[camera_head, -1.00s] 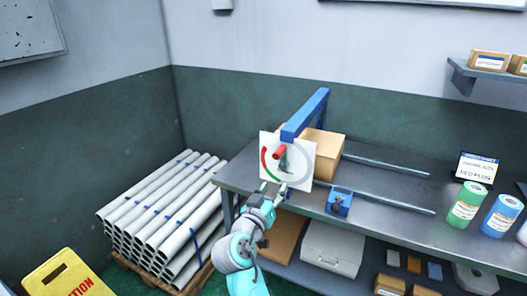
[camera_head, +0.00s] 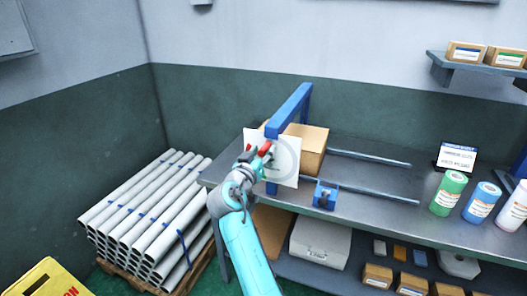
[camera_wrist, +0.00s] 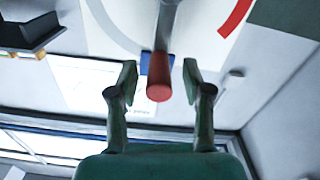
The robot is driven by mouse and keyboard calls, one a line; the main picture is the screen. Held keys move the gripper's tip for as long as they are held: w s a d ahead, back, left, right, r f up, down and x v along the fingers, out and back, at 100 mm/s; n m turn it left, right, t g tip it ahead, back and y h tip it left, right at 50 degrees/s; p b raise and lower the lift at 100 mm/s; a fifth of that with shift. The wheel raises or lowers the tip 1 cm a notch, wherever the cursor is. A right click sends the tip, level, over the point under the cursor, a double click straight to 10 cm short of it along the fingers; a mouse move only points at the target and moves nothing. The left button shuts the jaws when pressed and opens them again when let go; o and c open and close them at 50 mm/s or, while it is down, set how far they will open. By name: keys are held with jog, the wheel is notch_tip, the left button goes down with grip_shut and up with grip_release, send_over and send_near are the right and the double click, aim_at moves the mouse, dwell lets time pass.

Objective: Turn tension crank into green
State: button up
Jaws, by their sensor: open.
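The tension crank has a red handle (camera_head: 265,149) and sits on a white dial plate (camera_head: 289,172) under a blue frame (camera_head: 291,109). In the wrist view the red handle (camera_wrist: 160,77) hangs from a grey crank arm (camera_wrist: 166,25). A red arc (camera_wrist: 236,17) shows on the dial at upper right; no green zone can be made out. My gripper (camera_head: 256,152) is in front of the dial's upper left. In the wrist view my gripper (camera_wrist: 160,82) is open, with one finger on each side of the handle and small gaps between. My arm hides part of the dial.
The dial stands at the left end of a metal bench (camera_head: 376,215). A cardboard box (camera_head: 312,150) is behind it. A blue clamp block (camera_head: 325,194) and rails are to the right. Pipes (camera_head: 145,210) are stacked at left.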

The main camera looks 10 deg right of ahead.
jog(key=shift+w+d, duration=0.35)
jog(key=shift+w, duration=0.05)
grip_shut()
